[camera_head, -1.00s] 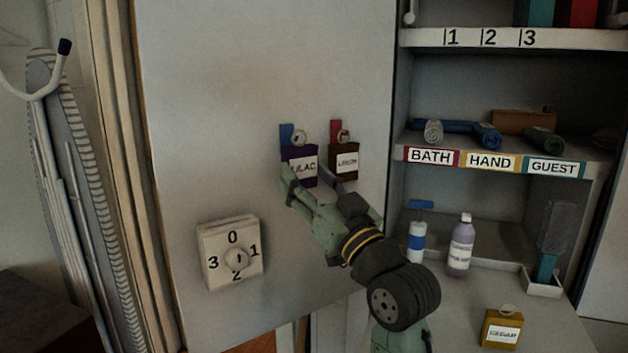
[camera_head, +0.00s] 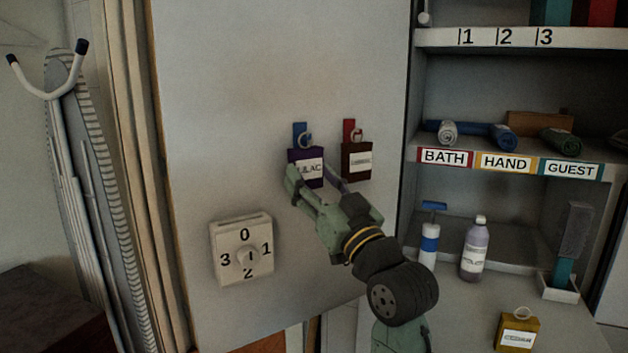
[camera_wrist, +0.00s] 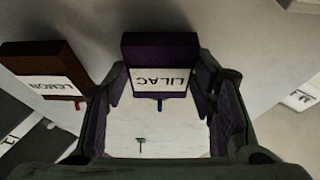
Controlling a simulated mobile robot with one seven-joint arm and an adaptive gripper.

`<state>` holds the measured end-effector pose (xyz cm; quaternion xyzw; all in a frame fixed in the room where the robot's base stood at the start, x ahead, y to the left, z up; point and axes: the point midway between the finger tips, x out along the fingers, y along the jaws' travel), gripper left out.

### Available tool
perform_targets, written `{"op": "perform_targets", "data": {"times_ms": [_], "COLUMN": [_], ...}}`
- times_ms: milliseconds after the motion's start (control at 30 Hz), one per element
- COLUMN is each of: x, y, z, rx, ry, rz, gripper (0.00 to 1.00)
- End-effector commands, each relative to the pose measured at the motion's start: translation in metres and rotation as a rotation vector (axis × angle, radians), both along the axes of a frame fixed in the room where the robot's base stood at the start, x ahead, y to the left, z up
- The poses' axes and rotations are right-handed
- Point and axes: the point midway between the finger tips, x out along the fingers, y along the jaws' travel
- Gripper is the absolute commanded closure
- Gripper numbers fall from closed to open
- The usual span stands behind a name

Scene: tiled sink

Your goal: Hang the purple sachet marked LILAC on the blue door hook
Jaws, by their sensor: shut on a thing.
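The purple sachet marked LILAC (camera_head: 307,178) is between the fingers of my gripper (camera_head: 316,184), against the pale door. It shows upside down in the wrist view (camera_wrist: 160,55), with a finger at each side. My gripper (camera_wrist: 161,88) is shut on it. The sachet's ring (camera_head: 305,140) is in front of the blue door hook (camera_head: 299,129); I cannot tell whether it is around the hook. A small blue tip of the hook (camera_wrist: 159,104) shows below the sachet in the wrist view.
A brown sachet marked LEMON (camera_head: 357,163) hangs by the red hook (camera_head: 349,127), just right of my gripper. A numbered dial (camera_head: 243,250) sticks out of the door at lower left. Shelves with towels and bottles stand right. A yellow sachet (camera_head: 517,335) is on the counter.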

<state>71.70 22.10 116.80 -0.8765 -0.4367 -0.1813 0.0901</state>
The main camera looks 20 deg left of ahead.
Motion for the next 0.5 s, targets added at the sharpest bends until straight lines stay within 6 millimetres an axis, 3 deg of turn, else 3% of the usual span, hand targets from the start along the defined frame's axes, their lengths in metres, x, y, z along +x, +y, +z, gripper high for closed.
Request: {"op": "perform_targets", "data": {"times_ms": [167, 200, 500], "x": [-0.0001, -0.0001, -0.0001], "y": [-0.0001, -0.0001, -0.0002], "z": [0.0001, 0.0001, 0.0], "rx": [0.0, 0.0, 0.0], "ry": [0.0, 0.0, 0.0], "rz": [0.0, 0.0, 0.0], "gripper": [0.79, 0.48, 0.29]}}
